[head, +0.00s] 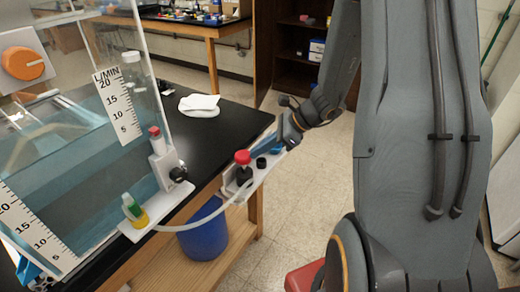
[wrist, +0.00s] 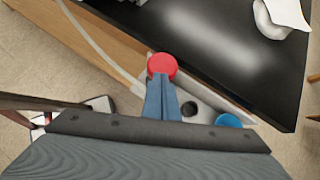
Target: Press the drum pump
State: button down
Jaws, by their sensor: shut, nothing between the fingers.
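The pump's round red knob (head: 242,157) tops a black body (head: 244,174) on a white bracket (head: 262,177) at the table's edge. The red knob also shows in the wrist view (wrist: 162,66). My gripper (head: 258,150) comes in from the right, its blue fingers shut together and empty. In the wrist view the fingertips (wrist: 160,80) lie right at the near side of the red knob, overlapping its lower edge; I cannot tell if they touch it. A blue drum (head: 203,232) stands below the table, its top partly hidden.
A black cap (wrist: 189,109) and a blue cap (wrist: 228,121) sit on the bracket beside the fingers. A clear hose (head: 195,225) runs left to a fitting (head: 134,210) by the glass tank (head: 80,140). A white cloth (head: 199,102) lies on the black tabletop (head: 225,125).

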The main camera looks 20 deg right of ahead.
notch_tip(320, 180, down, 5)
jog(key=b, duration=0.3)
jog(key=shift+f+b, duration=0.1)
jog(key=shift+b, duration=0.3)
jog(key=p+v, duration=0.1)
jog(key=v, duration=1.3)
jog(key=shift+d, duration=0.1)
dwell(3.0)
jog(key=s+a+n+g+h, duration=0.1)
jog(key=s+a+n+h, duration=0.3)
jog(key=n, duration=0.7)
jog(key=s+a+f+n+g+h, duration=0.1)
jog(key=s+a+n+h, duration=0.3)
jog(key=n, duration=0.8)
jog(key=s+a, duration=0.2)
jog(key=a, duration=0.2)
jog(key=shift+a+f+g, duration=0.3)
jog(key=shift+a+g, duration=0.1)
